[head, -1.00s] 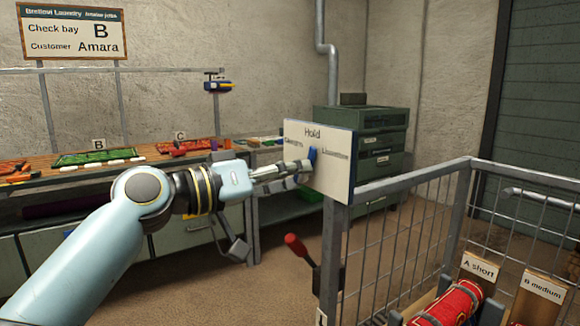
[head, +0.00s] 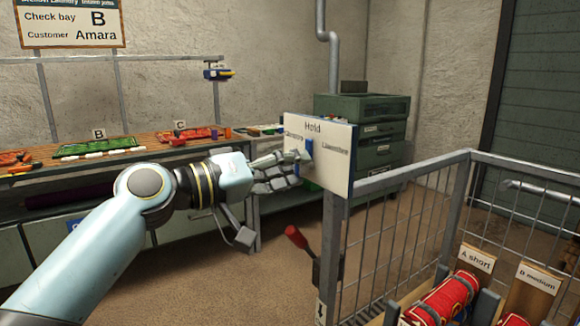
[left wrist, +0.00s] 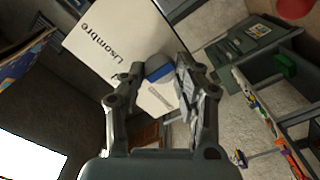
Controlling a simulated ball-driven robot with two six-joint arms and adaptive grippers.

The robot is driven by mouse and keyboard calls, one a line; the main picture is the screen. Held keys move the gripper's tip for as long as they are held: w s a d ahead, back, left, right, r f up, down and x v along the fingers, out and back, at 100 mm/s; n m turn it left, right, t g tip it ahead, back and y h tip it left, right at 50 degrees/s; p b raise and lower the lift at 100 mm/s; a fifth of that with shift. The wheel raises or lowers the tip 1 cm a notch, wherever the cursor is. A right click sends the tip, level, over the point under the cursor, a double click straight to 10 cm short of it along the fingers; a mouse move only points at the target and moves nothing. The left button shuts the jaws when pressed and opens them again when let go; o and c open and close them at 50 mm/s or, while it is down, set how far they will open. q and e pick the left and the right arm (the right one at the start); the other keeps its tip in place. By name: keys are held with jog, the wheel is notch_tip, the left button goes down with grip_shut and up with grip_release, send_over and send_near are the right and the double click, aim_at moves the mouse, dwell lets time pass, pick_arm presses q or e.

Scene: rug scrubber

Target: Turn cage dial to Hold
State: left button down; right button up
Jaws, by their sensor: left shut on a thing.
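The cage dial is a blue knob (head: 309,153) on a white panel (head: 335,165) fixed to the cage's corner post. The panel reads "Hold" at the top, with other labels at left and right. My left gripper (head: 300,158) reaches the panel from the left and is shut on the blue knob. My right gripper is out of view.
A red-handled lever (head: 297,238) is below the panel. A workbench (head: 150,152) and green drawers (head: 375,135) stand behind.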

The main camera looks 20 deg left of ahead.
pick_arm(q)
jog(key=c, duration=1)
grip_release()
jog(key=shift+o, duration=0.2)
jog(key=v, duration=1.2)
jog(key=shift+f, duration=0.15)
